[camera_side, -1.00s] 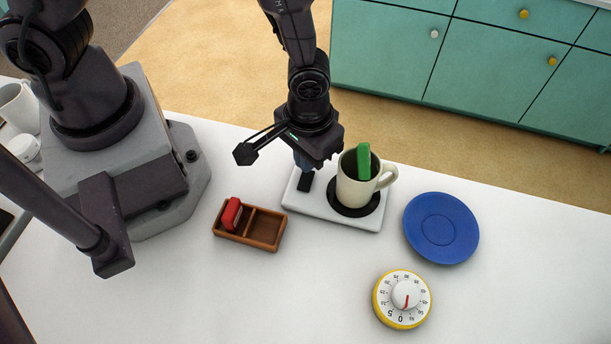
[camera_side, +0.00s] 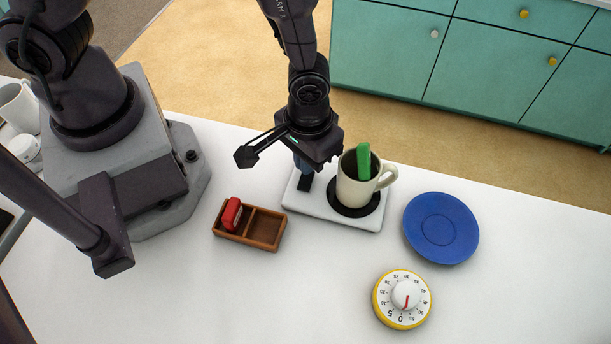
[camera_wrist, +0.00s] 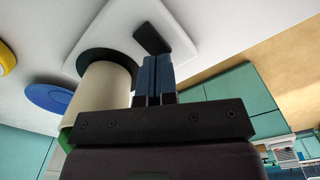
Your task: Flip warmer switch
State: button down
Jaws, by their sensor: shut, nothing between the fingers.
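The warmer is a white slab (camera_side: 297,204) with a black round plate; it also shows in the wrist view (camera_wrist: 187,50). Its black switch (camera_side: 304,183) sits at the slab's left end, and in the wrist view (camera_wrist: 150,38) it lies just beyond my fingertips. A cream mug (camera_side: 352,190) with a green item (camera_side: 364,161) in it stands on the plate. My gripper (camera_side: 304,168) is shut and empty, its blue fingers pointing down at the switch. In the wrist view the fingertips (camera_wrist: 157,58) are right by the switch; I cannot tell whether they touch it.
A brown two-part tray (camera_side: 266,230) with a red item (camera_side: 231,214) in its left compartment lies left of the warmer. A blue saucer (camera_side: 441,229) lies to the right, and a yellow-rimmed timer (camera_side: 402,299) in front. The counter between tray and timer is clear.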

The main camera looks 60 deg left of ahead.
jog(key=shift+f, duration=0.15)
notch_tip(320, 180, up, 7)
dwell(0.9)
